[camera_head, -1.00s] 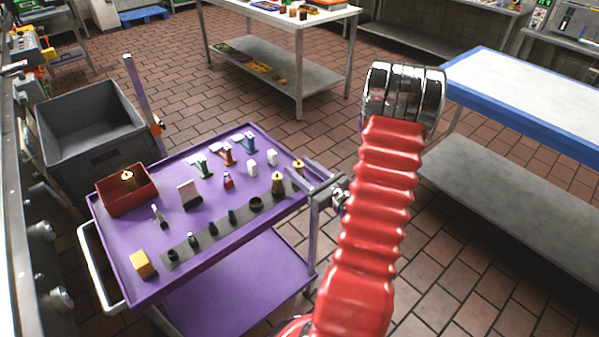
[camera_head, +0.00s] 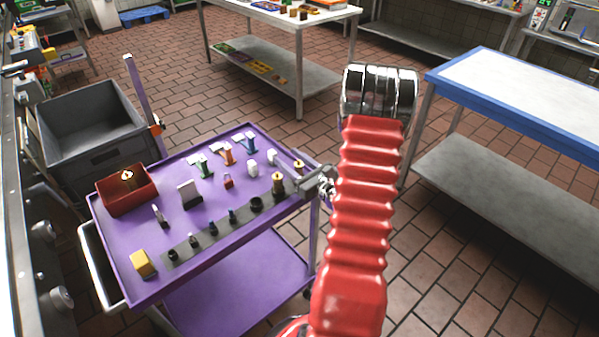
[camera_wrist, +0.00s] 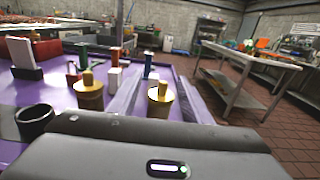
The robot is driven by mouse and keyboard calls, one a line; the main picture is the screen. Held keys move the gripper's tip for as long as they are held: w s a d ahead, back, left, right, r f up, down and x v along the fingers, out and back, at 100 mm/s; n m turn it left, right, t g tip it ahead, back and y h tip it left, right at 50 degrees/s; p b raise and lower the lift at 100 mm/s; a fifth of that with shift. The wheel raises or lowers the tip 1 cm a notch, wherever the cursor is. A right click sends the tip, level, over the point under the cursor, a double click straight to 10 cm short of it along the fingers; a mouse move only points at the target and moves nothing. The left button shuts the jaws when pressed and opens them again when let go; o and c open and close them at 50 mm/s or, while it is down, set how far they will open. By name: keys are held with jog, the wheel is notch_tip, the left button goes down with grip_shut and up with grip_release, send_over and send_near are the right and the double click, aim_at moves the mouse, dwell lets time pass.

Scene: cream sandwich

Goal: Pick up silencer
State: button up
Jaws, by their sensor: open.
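Several brass, gold-coloured fittings that look like silencers are in view. One (camera_head: 278,184) stands upright on the grey strip on the purple cart. Another (camera_head: 298,167) stands near the cart's right corner, close to my gripper. A third (camera_head: 127,178) is in the red bin. In the wrist view two brass fittings show, one left (camera_wrist: 88,93) and one right (camera_wrist: 160,97), just beyond the gripper body. My gripper (camera_head: 309,184) is at the cart's right edge, apparently empty, partly hidden behind my red arm.
The purple cart (camera_head: 135,240) carries a red bin (camera_head: 125,200), a yellow block (camera_head: 143,263), a grey strip (camera_head: 182,252) with dark fittings, and coloured valves (camera_head: 203,168). A blue-edged table (camera_head: 510,85) stands right. Open tiled floor lies between.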

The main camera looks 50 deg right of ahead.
jog(key=shift+c, duration=0.4)
jog(key=c, duration=1.1)
